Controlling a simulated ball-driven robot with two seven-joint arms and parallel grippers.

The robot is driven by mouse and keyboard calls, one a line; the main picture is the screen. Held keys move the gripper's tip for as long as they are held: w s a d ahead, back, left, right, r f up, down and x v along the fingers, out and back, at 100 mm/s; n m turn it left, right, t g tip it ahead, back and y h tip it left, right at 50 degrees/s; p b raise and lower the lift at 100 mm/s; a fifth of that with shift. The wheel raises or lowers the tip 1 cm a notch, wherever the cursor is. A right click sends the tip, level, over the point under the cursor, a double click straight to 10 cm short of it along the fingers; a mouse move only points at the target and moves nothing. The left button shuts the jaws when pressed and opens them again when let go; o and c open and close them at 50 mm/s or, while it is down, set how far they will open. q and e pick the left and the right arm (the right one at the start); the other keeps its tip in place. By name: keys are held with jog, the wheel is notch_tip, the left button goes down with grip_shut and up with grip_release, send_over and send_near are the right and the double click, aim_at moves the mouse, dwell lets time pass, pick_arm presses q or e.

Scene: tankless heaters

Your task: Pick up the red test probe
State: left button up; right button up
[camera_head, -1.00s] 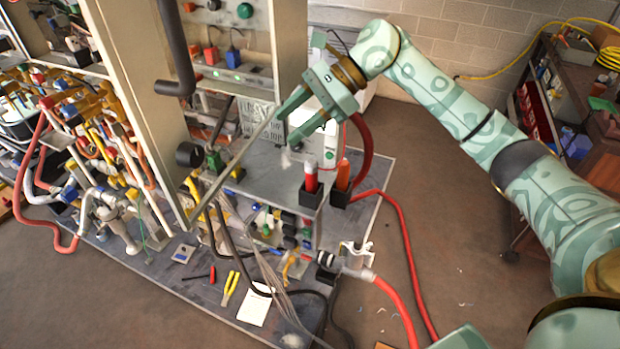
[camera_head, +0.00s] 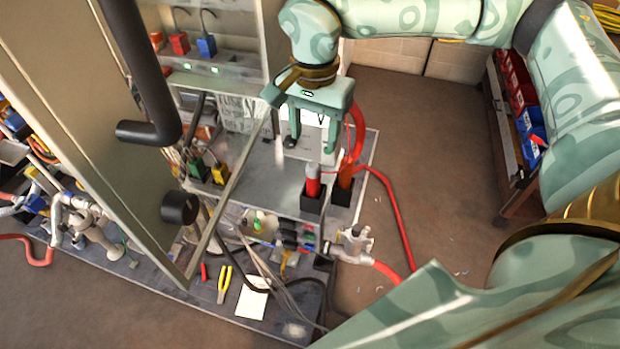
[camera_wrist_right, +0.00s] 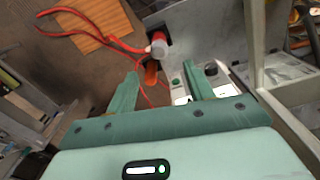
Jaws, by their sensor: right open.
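A red cylindrical probe with a pale top (camera_head: 313,181) stands upright in a black holder (camera_head: 312,205) at the right edge of the grey bench. An orange-red one (camera_head: 346,172) stands in a second black holder just to its right. My right gripper (camera_head: 311,146) is open and empty, above and slightly behind the red probe, fingers pointing down. In the right wrist view, the red probe (camera_wrist_right: 159,46) and the orange-red one (camera_wrist_right: 151,72) lie beyond and between the open fingers (camera_wrist_right: 162,70), apart from them. My left gripper is not in view.
A tall open cabinet door (camera_head: 120,170) with a dark pipe handle (camera_head: 150,90) stands left of the gripper. A red hose (camera_head: 392,205) runs down the bench's right side. Yellow pliers (camera_head: 224,284) and paper (camera_head: 253,298) lie in front.

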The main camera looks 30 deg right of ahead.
aim_at(313, 164)
jog(key=f, duration=0.7)
jog(key=shift+w+f, duration=0.2)
jog(key=shift+f, duration=0.05)
jog(key=shift+s+f, duration=0.15)
jog(key=shift+f, duration=0.4)
notch_tip(313, 164, down, 5)
jog(key=shift+s+r, duration=0.1)
jog(key=shift+r, duration=0.1)
jog(key=c, duration=1.1)
